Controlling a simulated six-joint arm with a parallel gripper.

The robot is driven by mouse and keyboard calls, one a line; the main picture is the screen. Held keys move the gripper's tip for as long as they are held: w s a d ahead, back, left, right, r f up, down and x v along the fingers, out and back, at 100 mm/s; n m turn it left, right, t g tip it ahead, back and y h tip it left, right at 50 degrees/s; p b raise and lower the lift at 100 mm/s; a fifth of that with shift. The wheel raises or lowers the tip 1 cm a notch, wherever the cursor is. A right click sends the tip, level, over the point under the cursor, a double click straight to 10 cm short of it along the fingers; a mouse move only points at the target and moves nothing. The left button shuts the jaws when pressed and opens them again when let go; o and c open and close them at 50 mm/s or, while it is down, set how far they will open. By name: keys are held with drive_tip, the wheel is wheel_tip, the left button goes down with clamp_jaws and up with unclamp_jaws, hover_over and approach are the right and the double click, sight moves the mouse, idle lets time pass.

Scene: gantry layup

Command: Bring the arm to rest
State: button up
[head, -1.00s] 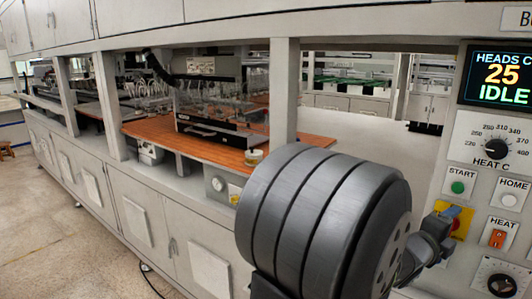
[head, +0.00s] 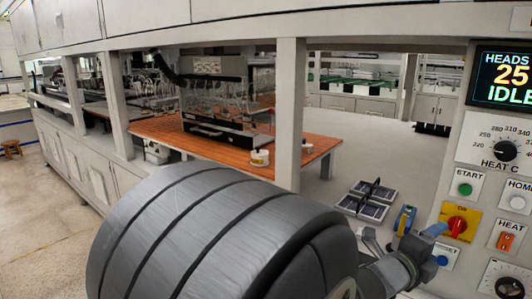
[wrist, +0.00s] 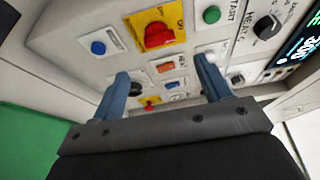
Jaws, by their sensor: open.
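My gripper (head: 428,245) is in front of the control panel (head: 453,135) at the lower right of the head view. Its blue fingers point toward the panel, partly hidden by my own arm. In the wrist view my gripper (wrist: 161,68) is open, its two blue fingers spread apart with nothing between them. Panel controls show beyond the fingers: a red rotary switch on a yellow plate (wrist: 157,35), an orange HEAT switch (wrist: 166,68), a green START button (wrist: 211,14) and a blue button (wrist: 98,48). I cannot tell whether a finger touches the panel.
The display (head: 505,78) reads 25 and IDLE. A grey post (head: 289,115) stands left of the panel. Behind it are a brown work surface (head: 225,150) with small white tubs (head: 260,158), dark flat panels (head: 368,198) on a pale bench, and a yellow-and-blue item (head: 404,220).

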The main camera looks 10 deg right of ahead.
approach(455, 230)
drive_tip(key=x, duration=0.9)
drive_tip(key=shift+d, duration=0.25)
drive_tip(key=shift+a+n+t+h, duration=0.1)
drive_tip(key=shift+n+t+h, duration=0.25)
drive_tip(key=shift+n, duration=0.65)
drive_tip(key=n+t, duration=0.1)
drive_tip(key=n, duration=0.2)
drive_tip(key=n+t+h, duration=0.1)
drive_tip(key=n, duration=0.1)
drive_tip(key=shift+f+n, duration=0.15)
drive_tip(key=shift+n, duration=0.25)
drive_tip(key=n+t, duration=0.1)
drive_tip(key=n, duration=0.3)
drive_tip(key=n+t, duration=0.2)
drive_tip(key=n, duration=0.2)
drive_tip(key=shift+t, duration=0.25)
drive_tip(key=shift+o, duration=0.2)
